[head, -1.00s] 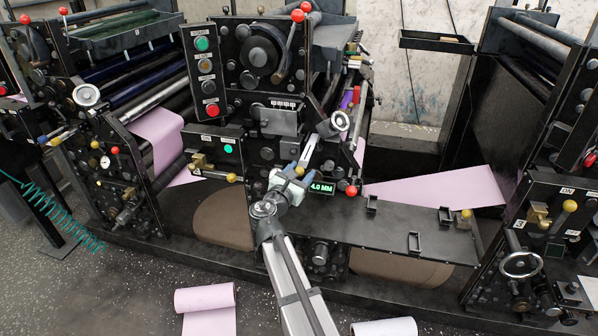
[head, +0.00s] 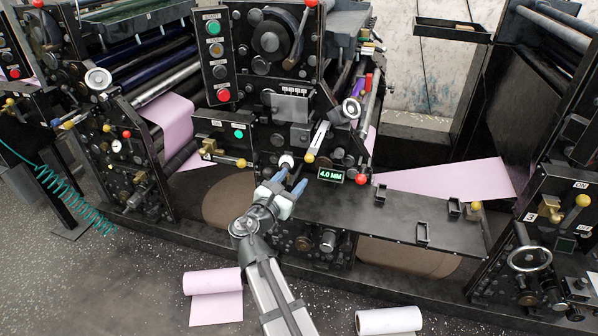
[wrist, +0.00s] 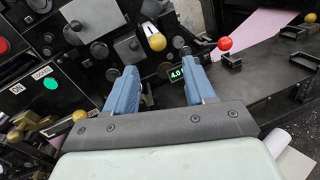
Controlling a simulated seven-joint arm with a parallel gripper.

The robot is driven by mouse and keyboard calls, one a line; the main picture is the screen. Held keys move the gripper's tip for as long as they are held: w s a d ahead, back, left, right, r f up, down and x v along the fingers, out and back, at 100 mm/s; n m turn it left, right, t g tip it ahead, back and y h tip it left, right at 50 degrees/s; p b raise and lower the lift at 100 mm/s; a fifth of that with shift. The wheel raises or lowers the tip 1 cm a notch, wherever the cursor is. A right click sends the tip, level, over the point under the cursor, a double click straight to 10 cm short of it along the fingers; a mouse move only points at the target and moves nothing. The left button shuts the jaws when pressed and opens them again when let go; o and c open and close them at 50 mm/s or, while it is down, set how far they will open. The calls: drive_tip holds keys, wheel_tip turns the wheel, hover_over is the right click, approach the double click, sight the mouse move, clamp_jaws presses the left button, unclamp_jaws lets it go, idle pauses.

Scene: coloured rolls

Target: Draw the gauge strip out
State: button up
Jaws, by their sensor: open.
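A narrow white strip (head: 319,137) with a yellow ball at its lower end (head: 310,158) slants down the middle machine's front; I take it for the gauge strip. In the wrist view the strip (wrist: 149,30) and its yellow ball stand ahead of my fingertips, a little above the gap between them. My gripper (head: 287,179) is open, with two blue fingers, below and left of the ball. Nothing shows between the fingers (wrist: 160,78), and they look apart from the strip. The strip's upper end meets dark machine parts, so I cannot tell how deep it sits.
A green "4.0 MM" display (head: 331,176) and a red ball knob (head: 361,180) are right of the strip. A dark shelf (head: 390,222) with small brackets extends right. A yellow-knobbed lever (head: 241,163) is left.

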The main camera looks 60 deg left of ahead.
drive_tip(key=shift+v, duration=1.25)
